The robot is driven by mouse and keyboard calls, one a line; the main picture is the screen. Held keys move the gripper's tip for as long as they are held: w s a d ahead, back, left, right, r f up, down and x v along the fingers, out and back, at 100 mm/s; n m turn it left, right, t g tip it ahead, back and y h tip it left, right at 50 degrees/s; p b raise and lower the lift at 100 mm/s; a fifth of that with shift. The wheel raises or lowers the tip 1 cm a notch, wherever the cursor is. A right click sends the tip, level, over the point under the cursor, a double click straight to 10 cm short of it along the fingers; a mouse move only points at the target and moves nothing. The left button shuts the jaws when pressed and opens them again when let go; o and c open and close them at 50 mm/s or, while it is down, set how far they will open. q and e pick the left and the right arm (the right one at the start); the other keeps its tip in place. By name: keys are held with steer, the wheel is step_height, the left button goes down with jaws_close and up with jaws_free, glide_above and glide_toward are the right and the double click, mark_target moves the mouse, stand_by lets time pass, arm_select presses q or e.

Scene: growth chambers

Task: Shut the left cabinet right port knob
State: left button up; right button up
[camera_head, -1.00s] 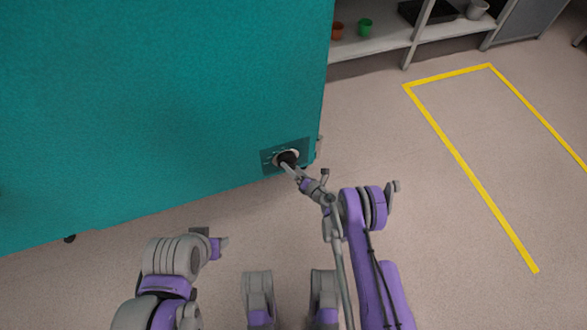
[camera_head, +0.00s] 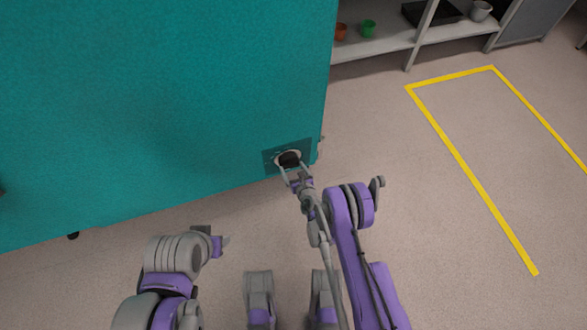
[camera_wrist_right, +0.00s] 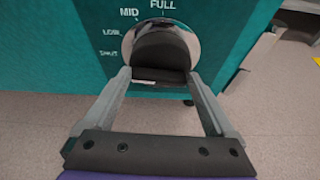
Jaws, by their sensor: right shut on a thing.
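The port knob (camera_head: 289,157) is black and sits on a dark label plate (camera_head: 271,163) low on the teal cabinet, near its right edge. In the right wrist view the knob (camera_wrist_right: 160,50) stands out from a round silver disc, with SHUT, LOW, MID and FULL printed around its left and top. I cannot tell which label the knob points to. My right gripper (camera_head: 290,168) is shut on the knob, one finger on each side, as the right wrist view (camera_wrist_right: 158,76) also shows. My left gripper (camera_head: 222,243) is low at left, away from the cabinet; its jaws are unclear.
The teal cabinet (camera_head: 150,100) fills the upper left. A shelf (camera_head: 372,45) with an orange pot (camera_head: 341,31) and a green pot (camera_head: 368,28) stands behind at the upper right. Yellow tape (camera_head: 455,150) marks clear floor at the right.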

steer(key=shift+a+n, duration=0.1)
steer(key=shift+n, duration=0.2)
stand_by(0.4)
steer(key=o, duration=1)
steer(key=shift+o, duration=0.2)
